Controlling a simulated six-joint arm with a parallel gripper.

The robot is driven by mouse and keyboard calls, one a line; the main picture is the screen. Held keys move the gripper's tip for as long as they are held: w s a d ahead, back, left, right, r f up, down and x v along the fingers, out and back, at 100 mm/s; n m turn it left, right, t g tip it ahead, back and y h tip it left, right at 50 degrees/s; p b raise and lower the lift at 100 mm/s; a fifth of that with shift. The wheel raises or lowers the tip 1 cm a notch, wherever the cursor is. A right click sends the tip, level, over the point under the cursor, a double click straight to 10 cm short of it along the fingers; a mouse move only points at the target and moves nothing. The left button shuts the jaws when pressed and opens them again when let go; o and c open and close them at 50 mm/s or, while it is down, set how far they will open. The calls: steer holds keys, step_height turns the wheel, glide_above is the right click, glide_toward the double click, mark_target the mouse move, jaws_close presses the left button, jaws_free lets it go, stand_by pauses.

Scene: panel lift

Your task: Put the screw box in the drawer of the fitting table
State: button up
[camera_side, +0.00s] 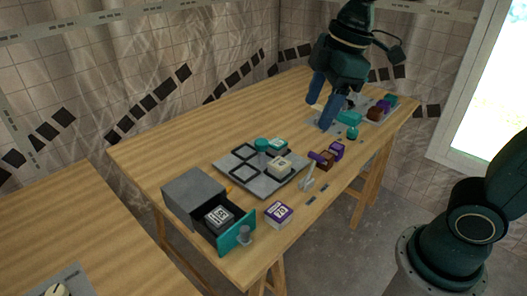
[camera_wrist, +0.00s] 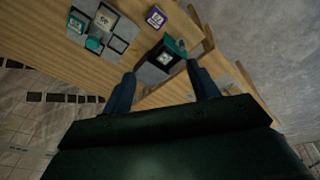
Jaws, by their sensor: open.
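A grey drawer unit (camera_side: 193,188) stands at the near end of the wooden table, its drawer pulled out with a teal front (camera_side: 236,233). A dark box with a white label (camera_side: 218,216) sits inside the drawer; it also shows in the wrist view (camera_wrist: 165,59). A purple box with a white label (camera_side: 279,213) stands on the table beside the drawer and shows in the wrist view (camera_wrist: 155,17). The labels are too small to tell which is the screw box. My gripper (camera_side: 320,116) is open and empty above the table's far part, well away from both boxes.
A grey plate with dark square frames (camera_side: 239,178) holds a few teal and cream pieces mid-table. A small lever stand (camera_side: 308,179) and brown and purple blocks (camera_side: 327,158) are along the right edge. A tray of coloured blocks (camera_side: 378,112) lies at the far end. The table's left side is clear.

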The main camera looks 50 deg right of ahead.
steer(key=s+d+f+m+t, duration=0.1)
steer(key=s+d+m, duration=0.1)
steer(key=s+m, duration=0.3)
steer(key=s+d+f+m+t+h, duration=0.1)
steer(key=s+d+m+t, duration=0.1)
steer(key=s+m, duration=0.3)
steer(key=shift+s+d+f+m, duration=0.35)
steer(key=shift+s+d, duration=0.15)
steer(key=shift+s, duration=0.25)
